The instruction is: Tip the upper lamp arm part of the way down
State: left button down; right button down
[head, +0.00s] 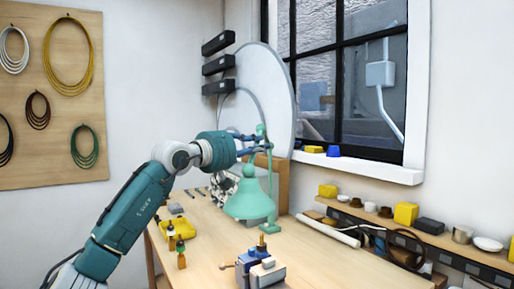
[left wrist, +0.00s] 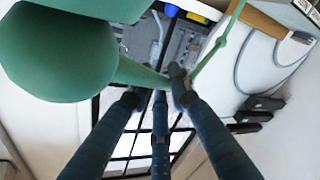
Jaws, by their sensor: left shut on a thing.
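The green desk lamp (head: 248,202) stands on the workbench with its bell-shaped shade hanging low, mouth down. Its thin upright post (head: 269,180) rises to the right of the shade. My left gripper (head: 262,142) reaches in from the left above the shade, its dark fingers at the upper lamp arm near the post. In the left wrist view the shade (left wrist: 58,55) fills the upper left. The upper lamp arm (left wrist: 142,75) runs from it to between my fingertips (left wrist: 158,88), which are shut on it. The fingers partly hide the arm's end. My right gripper is not in view.
A vise (head: 262,272) sits at the bench's near edge, below the shade. Small amber bottles (head: 180,252) and a yellow tray (head: 176,208) lie on the left. A large pale disc (head: 266,95) stands behind the lamp. The bench right of the lamp (head: 330,262) is mostly clear.

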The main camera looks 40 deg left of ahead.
pick_arm(q)
jog(key=c, duration=1.6)
grip_release()
jog(key=shift+o, duration=0.2)
jog(key=s, duration=1.2)
jog(key=shift+f, duration=0.1)
